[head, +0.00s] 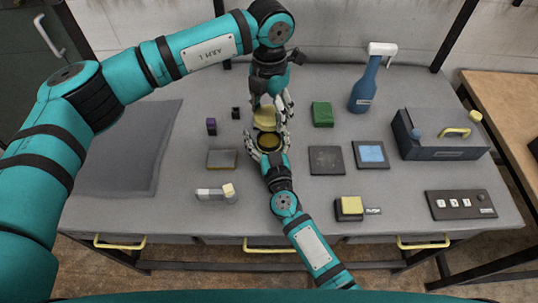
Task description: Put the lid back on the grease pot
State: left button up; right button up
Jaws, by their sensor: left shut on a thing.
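My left gripper (270,106) reaches down from the back and is shut on the pale yellow lid (264,118). The lid is just behind the open grease pot (268,142) and appears apart from it. The pot's round mouth shows dark yellow grease inside. My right gripper (267,138) comes from the front, with one finger on each side of the pot. Whether those fingers touch the pot I cannot tell. The pot's lower wall is mostly hidden by the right gripper.
Left of the pot are a grey sponge-like block (222,159), a purple-topped item (211,126) and a white-and-cream piece (216,192). To the right are a green block (322,114), dark square plates (326,160), a blue spray bottle (367,85) and a toolbox (440,145).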

jog(key=c, duration=1.2)
jog(key=shift+c, duration=0.4)
pick_arm(q)
send_over(270, 140)
jog(key=shift+f, duration=2.5)
jog(key=shift+f, duration=0.1)
jog(key=shift+f, duration=0.8)
jog(key=shift+f, duration=0.55)
jog(key=o, duration=0.7)
pick_arm(e)
grip_shut()
